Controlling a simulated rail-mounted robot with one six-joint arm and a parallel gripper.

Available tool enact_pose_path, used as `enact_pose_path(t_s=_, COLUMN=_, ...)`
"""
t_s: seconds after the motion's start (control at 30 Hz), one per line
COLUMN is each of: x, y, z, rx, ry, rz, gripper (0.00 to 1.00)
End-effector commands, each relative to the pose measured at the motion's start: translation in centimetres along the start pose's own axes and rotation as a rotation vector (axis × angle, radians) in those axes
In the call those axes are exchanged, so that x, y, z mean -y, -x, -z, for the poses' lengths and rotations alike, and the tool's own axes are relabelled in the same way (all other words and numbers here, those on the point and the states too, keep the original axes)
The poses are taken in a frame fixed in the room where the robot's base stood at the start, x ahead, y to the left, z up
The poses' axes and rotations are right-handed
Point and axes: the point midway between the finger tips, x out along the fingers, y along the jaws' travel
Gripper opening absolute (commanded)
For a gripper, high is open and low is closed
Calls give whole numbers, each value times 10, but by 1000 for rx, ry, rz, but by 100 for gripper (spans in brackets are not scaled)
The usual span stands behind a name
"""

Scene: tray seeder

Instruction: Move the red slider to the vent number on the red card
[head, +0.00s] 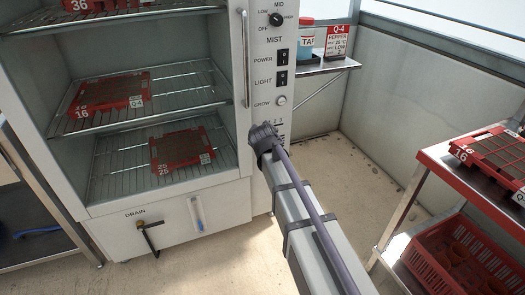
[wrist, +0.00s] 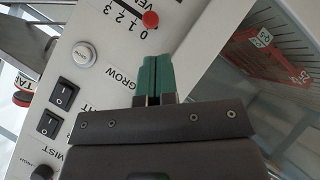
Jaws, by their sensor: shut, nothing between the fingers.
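The red slider (wrist: 150,19) is a round knob on the vent scale in the wrist view, close to the 0. The scale's printed numbers run 0 to 3 toward the upper left. My gripper (wrist: 154,68) has green fingertips, shut together and empty, a short way below the slider and apart from it. In the head view my gripper (head: 264,137) is in front of the cabinet panel's lower part and hides most of the vent scale and the slider. The red card (head: 338,42) stands on the side shelf, headed Q-4 PEPPER; its small bottom line seems to end in 2.
The control panel (head: 279,60) carries a mist knob (head: 276,19), power switch (head: 282,56), light switch (head: 281,77) and grow button (head: 281,100). Red seed trays (head: 181,148) sit on the cabinet's racks. A red-lidded jar (head: 306,42) is beside the card. A red cart (head: 437,155) stands right.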

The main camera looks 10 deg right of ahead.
Motion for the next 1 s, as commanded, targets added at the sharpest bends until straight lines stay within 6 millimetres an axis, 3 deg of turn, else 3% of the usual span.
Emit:
enact_pose_path(t_s=0.1, x=-10, y=6, z=13, rx=-63, ry=65, rz=-38, gripper=0)
enact_pose_path(t_s=0.33, x=-9, y=-3, z=12, rx=-60, ry=66, rz=-36, gripper=0)
enact_pose_path(t_s=0.8, x=-10, y=-86, z=16, rx=-59, ry=63, rz=-35, gripper=0)
enact_pose_path(t_s=1.0, x=-13, y=-94, z=17, rx=-59, ry=63, rz=-35, gripper=0)
